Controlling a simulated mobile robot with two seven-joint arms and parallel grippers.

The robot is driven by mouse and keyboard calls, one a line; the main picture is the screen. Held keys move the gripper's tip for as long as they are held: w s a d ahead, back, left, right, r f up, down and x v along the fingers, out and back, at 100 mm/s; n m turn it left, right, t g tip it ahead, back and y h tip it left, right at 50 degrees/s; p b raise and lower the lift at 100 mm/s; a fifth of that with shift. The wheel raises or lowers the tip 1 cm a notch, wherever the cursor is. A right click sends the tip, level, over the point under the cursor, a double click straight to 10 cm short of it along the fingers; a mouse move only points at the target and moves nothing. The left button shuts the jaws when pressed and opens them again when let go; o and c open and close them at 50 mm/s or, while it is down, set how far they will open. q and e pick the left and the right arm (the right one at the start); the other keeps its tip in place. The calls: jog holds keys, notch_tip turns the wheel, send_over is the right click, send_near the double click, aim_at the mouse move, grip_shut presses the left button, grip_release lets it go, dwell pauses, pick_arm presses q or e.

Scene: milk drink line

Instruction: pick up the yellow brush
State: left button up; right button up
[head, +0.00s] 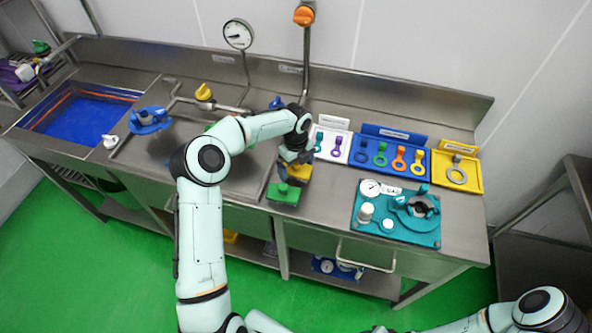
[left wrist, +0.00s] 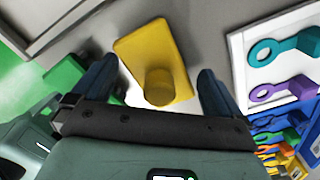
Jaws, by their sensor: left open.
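The yellow brush (head: 302,174) is on the steel counter, partly hidden under my left gripper (head: 292,164) in the head view. In the left wrist view the brush (left wrist: 148,52) shows as a flat yellow block with a round upright handle. My left gripper (left wrist: 156,80) is open, with one dark finger on each side of the brush and gaps between them. A green brush-like block (head: 284,194) sits just in front of it and also shows in the left wrist view (left wrist: 65,74). My right gripper is out of view.
A white tray (head: 344,151) with ring tools is close on the right, with blue (head: 397,131) and yellow (head: 473,189) trays beyond. A teal fixture board (head: 425,239) stands at the front right. A sink (head: 85,112) is at the left.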

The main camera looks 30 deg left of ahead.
pick_arm(q)
jog(key=shift+f, duration=0.6)
jog(key=c, duration=1.3)
jog(key=shift+s, duration=0.1)
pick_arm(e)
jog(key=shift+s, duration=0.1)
pick_arm(q)
jog(key=shift+r, duration=0.3)
jog(key=shift+c, duration=0.7)
jog(key=r, duration=0.6)
jog(key=r+p, duration=0.1)
jog(key=r, duration=0.4)
jog(key=shift+w+r, duration=0.2)
jog(key=shift+r, duration=0.15)
notch_tip(320, 180, up, 8)
jog(key=shift+s+f, duration=0.1)
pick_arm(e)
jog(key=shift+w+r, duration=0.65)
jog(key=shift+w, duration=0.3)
